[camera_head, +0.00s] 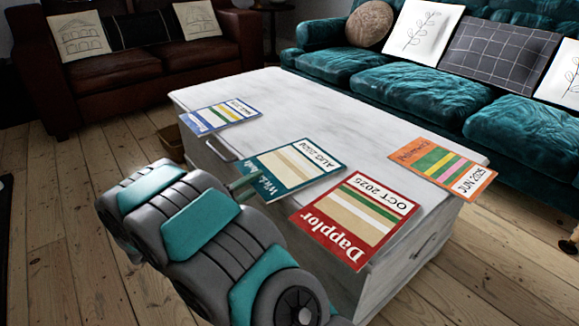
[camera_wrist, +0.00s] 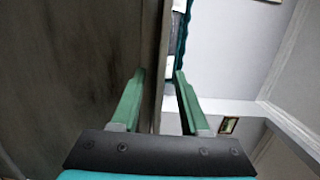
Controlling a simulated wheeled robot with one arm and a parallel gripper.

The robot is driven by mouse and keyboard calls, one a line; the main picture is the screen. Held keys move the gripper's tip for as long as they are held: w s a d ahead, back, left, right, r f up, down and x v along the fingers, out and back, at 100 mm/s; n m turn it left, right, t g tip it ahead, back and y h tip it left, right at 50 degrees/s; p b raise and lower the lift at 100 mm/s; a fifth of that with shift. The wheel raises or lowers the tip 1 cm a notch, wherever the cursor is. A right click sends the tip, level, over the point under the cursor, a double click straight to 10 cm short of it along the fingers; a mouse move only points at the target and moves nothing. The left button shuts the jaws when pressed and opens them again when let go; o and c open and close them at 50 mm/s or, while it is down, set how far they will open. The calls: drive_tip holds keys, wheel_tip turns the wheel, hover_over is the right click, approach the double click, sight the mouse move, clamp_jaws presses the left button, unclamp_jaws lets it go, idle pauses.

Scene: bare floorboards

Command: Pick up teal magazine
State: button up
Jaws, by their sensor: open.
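The teal magazine (camera_head: 292,168), marked AUG 2024, lies flat on the white coffee table (camera_head: 330,107), its left end at the table's near edge. In the head view my gripper (camera_head: 244,186) is at that left end, its green fingers partly hidden by my arm. In the wrist view my gripper (camera_wrist: 160,73) is open, with a finger on each side of a thin edge running up the picture. I cannot tell whether that edge is the magazine or the table, or whether the fingers touch it.
A red magazine (camera_head: 352,217) lies just right of the teal one, an orange magazine (camera_head: 441,166) at the far right, a blue one (camera_head: 220,116) at the left. A drawer handle (camera_head: 218,149) juts from the table's near side. Sofas (camera_head: 385,83) stand behind.

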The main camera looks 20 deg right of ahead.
drive_tip(key=shift+w+d, duration=0.1)
drive_tip(key=shift+d, duration=0.05)
drive_tip(key=shift+c, duration=0.3)
clamp_jaws()
idle(1.1)
